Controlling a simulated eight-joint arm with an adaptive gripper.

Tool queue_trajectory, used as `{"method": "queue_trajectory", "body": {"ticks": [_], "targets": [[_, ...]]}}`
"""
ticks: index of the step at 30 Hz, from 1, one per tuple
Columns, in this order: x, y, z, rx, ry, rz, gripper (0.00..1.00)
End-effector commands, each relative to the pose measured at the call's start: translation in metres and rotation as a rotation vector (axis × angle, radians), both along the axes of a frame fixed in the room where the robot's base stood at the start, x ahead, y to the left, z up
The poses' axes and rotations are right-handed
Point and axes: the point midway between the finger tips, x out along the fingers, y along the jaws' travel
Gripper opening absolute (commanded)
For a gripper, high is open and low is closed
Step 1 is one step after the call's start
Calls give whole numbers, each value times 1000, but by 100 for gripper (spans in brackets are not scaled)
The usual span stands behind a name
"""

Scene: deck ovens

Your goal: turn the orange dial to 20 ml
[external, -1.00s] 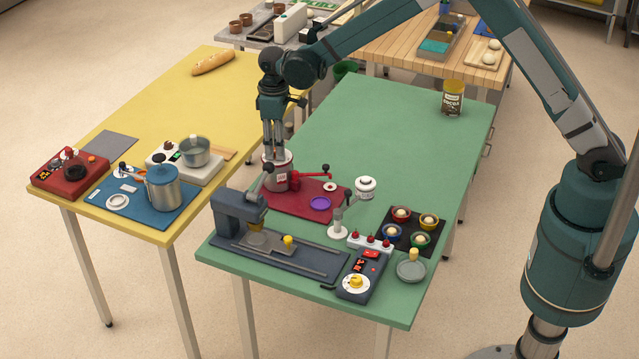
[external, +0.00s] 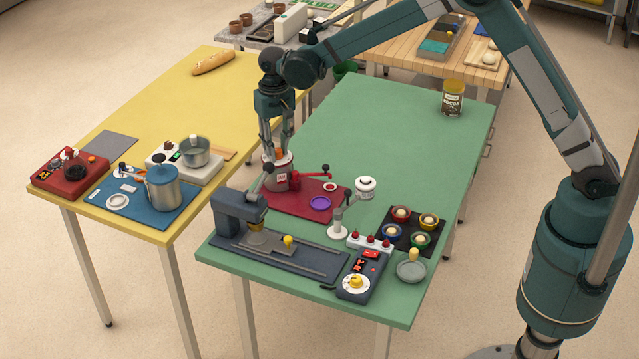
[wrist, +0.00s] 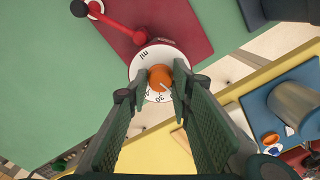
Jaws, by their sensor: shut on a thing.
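The orange dial (wrist: 160,78) sits at the centre of a round white scale (wrist: 144,62) marked "ml" with numbers, on top of a grey and red canister-like device (external: 277,174) on the green table. A light mark shows on the dial's lower right edge in the wrist view, close to the 30; I cannot read the exact setting. My gripper (external: 277,151) points straight down over the device. In the wrist view my gripper (wrist: 161,84) has its two fingers on either side of the dial, shut on it. The fingers hide parts of the scale.
A red mat (external: 300,208) with a red lever (external: 312,173) and a purple ring (external: 320,203) lies beside the device. A grey press (external: 236,215) stands in front. The yellow table (external: 235,82) is to the left.

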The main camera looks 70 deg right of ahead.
Motion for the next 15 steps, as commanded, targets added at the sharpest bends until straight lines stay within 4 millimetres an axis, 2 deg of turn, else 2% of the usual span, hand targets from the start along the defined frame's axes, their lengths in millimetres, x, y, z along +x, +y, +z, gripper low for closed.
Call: {"method": "queue_trajectory", "body": {"ticks": [6, 15], "targets": [[0, 0, -1, 0, -1, -143, 10], [0, 0, 0, 1, -1, -230, 10]]}}
